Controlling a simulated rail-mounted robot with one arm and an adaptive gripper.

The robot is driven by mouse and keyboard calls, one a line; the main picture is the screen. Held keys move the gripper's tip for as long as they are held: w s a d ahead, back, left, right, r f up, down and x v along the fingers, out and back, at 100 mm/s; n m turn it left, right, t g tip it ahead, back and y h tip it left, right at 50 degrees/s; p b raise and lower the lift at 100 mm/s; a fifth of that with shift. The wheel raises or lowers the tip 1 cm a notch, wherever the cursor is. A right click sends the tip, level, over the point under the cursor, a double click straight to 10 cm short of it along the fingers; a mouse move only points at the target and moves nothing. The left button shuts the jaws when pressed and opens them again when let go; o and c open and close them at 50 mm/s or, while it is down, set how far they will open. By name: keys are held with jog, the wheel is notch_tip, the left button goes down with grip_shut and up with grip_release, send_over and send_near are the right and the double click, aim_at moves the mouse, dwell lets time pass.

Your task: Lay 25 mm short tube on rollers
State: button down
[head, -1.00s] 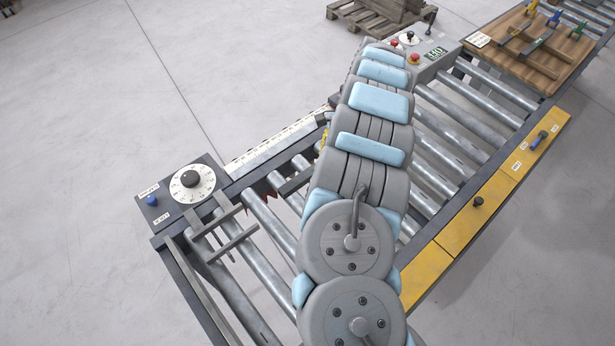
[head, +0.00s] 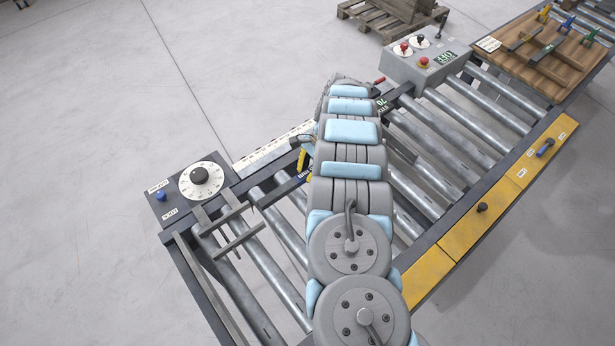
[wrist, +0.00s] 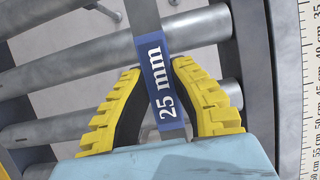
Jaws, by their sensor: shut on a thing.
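The 25 mm short tube is a grey bar with a blue "25 mm" label (wrist: 164,80), seen in the wrist view. My gripper (wrist: 160,70) has its yellow-padded fingers closed on either side of that label. The tube runs up the picture from the fingers and crosses above the grey rollers (wrist: 72,70). I cannot tell whether it touches them. In the head view my arm hides most of the gripper, and part of the tube (head: 276,191) shows left of the arm, over the conveyor rollers (head: 275,262).
A dial box (head: 198,182) and a grey forked stop (head: 232,225) stand at the near left. A ruler (head: 270,148) runs along the far edge. A control box (head: 425,62) stands beyond my arm. A wooden board (head: 555,60) with bars is at the far right.

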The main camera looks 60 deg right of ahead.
notch_tip(320, 180, down, 2)
jog(key=shift+d+f, duration=0.1)
jog(key=shift+f, duration=0.45)
jog(key=shift+f, duration=0.15)
jog(key=c, duration=1.1)
grip_release()
jog(key=shift+o, duration=0.2)
jog(key=shift+r, duration=0.3)
jog(key=b+v, duration=0.2)
jog(key=v, duration=0.9)
jog(key=shift+d+f+b, duration=0.1)
jog(key=shift+b, duration=0.2)
jog(key=shift+s+r, duration=0.1)
jog(key=shift+r, duration=0.35)
